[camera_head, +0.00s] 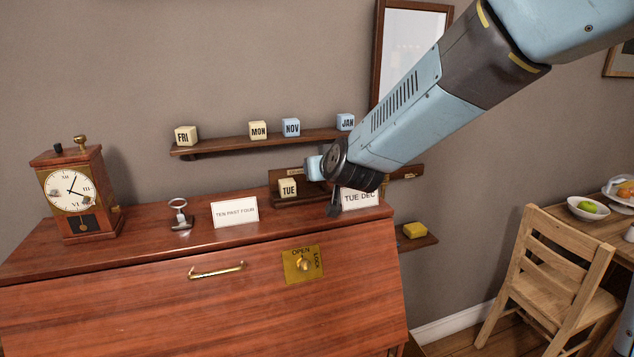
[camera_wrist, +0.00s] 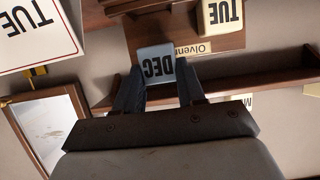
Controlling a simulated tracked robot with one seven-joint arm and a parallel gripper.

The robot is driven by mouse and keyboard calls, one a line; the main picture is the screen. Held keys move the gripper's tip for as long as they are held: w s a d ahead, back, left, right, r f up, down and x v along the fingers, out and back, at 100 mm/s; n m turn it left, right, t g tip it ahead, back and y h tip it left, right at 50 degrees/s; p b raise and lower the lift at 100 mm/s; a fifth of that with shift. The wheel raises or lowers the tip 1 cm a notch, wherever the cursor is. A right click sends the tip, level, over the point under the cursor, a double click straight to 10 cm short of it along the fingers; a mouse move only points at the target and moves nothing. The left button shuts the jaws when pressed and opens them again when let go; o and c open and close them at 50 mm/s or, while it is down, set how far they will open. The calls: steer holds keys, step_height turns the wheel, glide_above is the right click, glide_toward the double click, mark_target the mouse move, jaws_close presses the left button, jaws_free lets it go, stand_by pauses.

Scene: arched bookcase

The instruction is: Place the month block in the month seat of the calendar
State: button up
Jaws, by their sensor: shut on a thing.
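My wrist hides the calendar's right part in the head view, so the month seat is not clearly seen.
A TUE DEC card (camera_head: 360,199) stands just right of the calendar. A wall shelf (camera_head: 240,146) above holds FRI, MON, NOV and JAN blocks. A clock (camera_head: 72,195), a small metal item (camera_head: 180,215) and a TEN PAST FOUR card (camera_head: 234,212) stand left on the desk.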

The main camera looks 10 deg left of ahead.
mark_target(318, 193)
steer(key=shift+w+a+f, duration=0.2)
steer(key=shift+w+f, duration=0.1)
steer(key=shift+f, duration=0.35)
step_height(318, 193, down, 3)
steer(key=shift+r, duration=0.15)
steer(key=o, duration=1)
steer(key=shift+o, duration=0.2)
steer(key=shift+s+r, duration=0.1)
steer(key=shift+s+d+r, duration=0.15)
steer(key=shift+s, duration=0.1)
steer(key=v, duration=1.1)
